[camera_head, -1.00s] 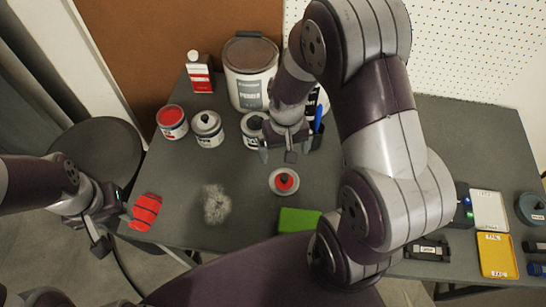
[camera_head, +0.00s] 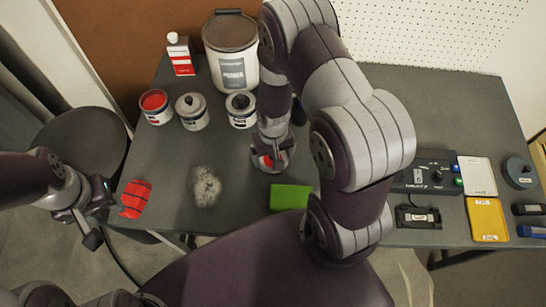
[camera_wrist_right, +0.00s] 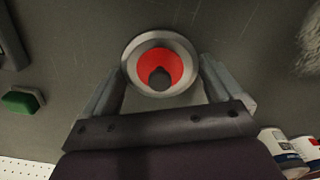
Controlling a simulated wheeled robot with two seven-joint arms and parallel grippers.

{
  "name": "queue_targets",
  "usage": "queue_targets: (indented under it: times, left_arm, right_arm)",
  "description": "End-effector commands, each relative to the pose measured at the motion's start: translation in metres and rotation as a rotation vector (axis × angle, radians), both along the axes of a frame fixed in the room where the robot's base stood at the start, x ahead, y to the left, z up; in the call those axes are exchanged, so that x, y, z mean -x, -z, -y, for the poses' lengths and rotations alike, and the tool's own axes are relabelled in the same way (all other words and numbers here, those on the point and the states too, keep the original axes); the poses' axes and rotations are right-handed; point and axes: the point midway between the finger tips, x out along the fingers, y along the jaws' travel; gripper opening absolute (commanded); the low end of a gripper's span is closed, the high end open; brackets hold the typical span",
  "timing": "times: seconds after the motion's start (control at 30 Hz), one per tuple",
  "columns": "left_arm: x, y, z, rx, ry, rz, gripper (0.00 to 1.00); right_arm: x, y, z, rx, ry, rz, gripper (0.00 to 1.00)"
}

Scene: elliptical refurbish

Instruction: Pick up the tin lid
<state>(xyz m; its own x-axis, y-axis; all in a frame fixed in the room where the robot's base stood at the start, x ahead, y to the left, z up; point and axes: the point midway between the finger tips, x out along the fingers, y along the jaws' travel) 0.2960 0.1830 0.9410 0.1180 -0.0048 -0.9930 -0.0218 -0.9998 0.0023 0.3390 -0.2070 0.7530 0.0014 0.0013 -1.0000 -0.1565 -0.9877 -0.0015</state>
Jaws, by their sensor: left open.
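The tin lid (camera_head: 285,163) is a round silver disc with a red middle and a dark knob, lying on the grey table. In the right wrist view the lid (camera_wrist_right: 160,62) shows whole, between the fingers. My right gripper (camera_head: 268,163) is over the lid and hides part of it in the head view. In the wrist view its fingers (camera_wrist_right: 165,90) are spread, one on each side of the lid, with no clear contact. My left gripper (camera_head: 97,225) is open and empty off the table's left front edge. An open tin with red inside (camera_head: 155,107) stands at the back left.
Two lidded tins (camera_head: 192,112) (camera_head: 241,110), a big bucket (camera_head: 231,60) and a red-white bottle (camera_head: 180,55) stand behind. Grey wool (camera_head: 205,187), a red cloth (camera_head: 135,198) and a green pad (camera_head: 290,197) lie in front. Devices and trays (camera_head: 487,219) are at right.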

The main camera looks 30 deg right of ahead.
Motion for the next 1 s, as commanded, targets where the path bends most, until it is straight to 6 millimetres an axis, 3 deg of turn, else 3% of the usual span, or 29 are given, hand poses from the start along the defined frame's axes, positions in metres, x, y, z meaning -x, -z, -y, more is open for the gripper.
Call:
queue_targets:
  times: [0.47,0.73,1.0]
  left_arm:
    - [0.0,-0.001,0.0,0.0,0.0,0.0,0.43]
    - [0.0,-0.006,0.0,0.0,0.0,0.0,0.43]
    - [0.0,-0.012,0.0,0.0,0.0,0.0,0.43]
  right_arm:
    - [0.0,-0.004,0.0,0.0,0.0,-0.001,0.63]
    - [0.0,-0.046,0.001,0.001,0.0,0.003,0.63]
    - [0.06,-0.082,0.027,0.002,0.006,0.001,0.63]
